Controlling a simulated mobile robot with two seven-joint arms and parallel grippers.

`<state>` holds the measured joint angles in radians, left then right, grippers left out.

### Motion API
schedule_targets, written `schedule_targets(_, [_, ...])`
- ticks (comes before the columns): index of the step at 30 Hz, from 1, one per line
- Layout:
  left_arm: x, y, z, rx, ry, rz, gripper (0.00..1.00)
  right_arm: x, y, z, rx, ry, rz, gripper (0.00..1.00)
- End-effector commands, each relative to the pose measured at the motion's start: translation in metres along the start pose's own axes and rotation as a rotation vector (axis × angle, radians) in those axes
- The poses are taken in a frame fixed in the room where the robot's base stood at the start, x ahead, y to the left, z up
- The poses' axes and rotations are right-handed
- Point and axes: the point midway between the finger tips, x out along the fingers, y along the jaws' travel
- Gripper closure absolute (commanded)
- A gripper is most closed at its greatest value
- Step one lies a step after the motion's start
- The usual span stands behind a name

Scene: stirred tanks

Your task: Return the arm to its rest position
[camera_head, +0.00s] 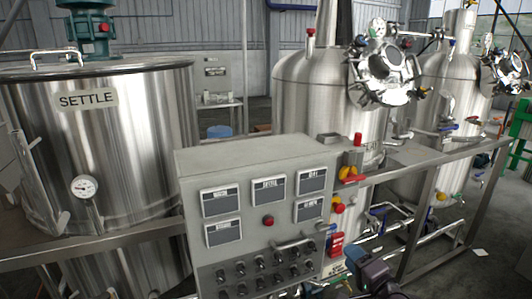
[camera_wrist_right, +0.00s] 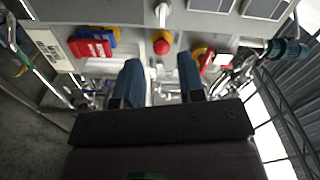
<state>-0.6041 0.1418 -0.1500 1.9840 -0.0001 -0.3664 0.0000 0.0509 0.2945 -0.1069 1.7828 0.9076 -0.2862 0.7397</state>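My right gripper (camera_head: 362,262) shows at the bottom of the head view, in front of the lower right of the grey control cabinet (camera_head: 250,160). In the right wrist view the same gripper (camera_wrist_right: 158,72) has its two blue fingers apart, with nothing held between them. A red button (camera_wrist_right: 161,45) shows beyond the gap between the fingertips. Most of the right arm is outside the head view. My left gripper is in neither view.
A steel SETTLE tank (camera_head: 120,140) stands left. Another tank (camera_head: 300,95) stands behind the cabinet. A metal rail (camera_head: 420,155) and pipes run right. Open floor shows at lower right.

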Motion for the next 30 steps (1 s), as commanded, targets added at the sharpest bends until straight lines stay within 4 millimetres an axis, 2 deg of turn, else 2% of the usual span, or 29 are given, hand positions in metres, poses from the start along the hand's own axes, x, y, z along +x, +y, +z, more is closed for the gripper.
schedule_targets(4, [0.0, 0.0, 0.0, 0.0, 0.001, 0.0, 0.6, -0.003, -0.005, 0.003, -0.394, 0.015, 0.027, 0.64])
schedule_targets(8, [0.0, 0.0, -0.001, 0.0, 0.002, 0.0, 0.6, -0.023, 0.014, 0.012, -0.71, 0.018, 0.102, 0.64])
schedule_targets(11, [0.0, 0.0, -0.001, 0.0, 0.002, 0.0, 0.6, -0.049, 0.038, 0.022, -0.94, 0.004, 0.184, 0.64])
schedule_targets(16, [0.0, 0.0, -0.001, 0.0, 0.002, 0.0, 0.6, -0.113, 0.088, 0.045, -1.253, -0.066, 0.355, 0.64])
schedule_targets(20, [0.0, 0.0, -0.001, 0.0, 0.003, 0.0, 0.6, -0.165, 0.12, 0.064, -1.347, -0.13, 0.467, 0.64])
schedule_targets(24, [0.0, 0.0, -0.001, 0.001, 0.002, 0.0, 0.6, -0.213, 0.146, 0.084, -1.331, -0.187, 0.555, 0.64])
schedule_targets(27, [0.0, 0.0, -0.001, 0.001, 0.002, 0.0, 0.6, -0.239, 0.16, 0.095, -1.299, -0.219, 0.596, 0.64])
schedule_targets(30, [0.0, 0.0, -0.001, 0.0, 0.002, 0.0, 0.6, -0.255, 0.168, 0.101, -1.281, -0.238, 0.621, 0.64])
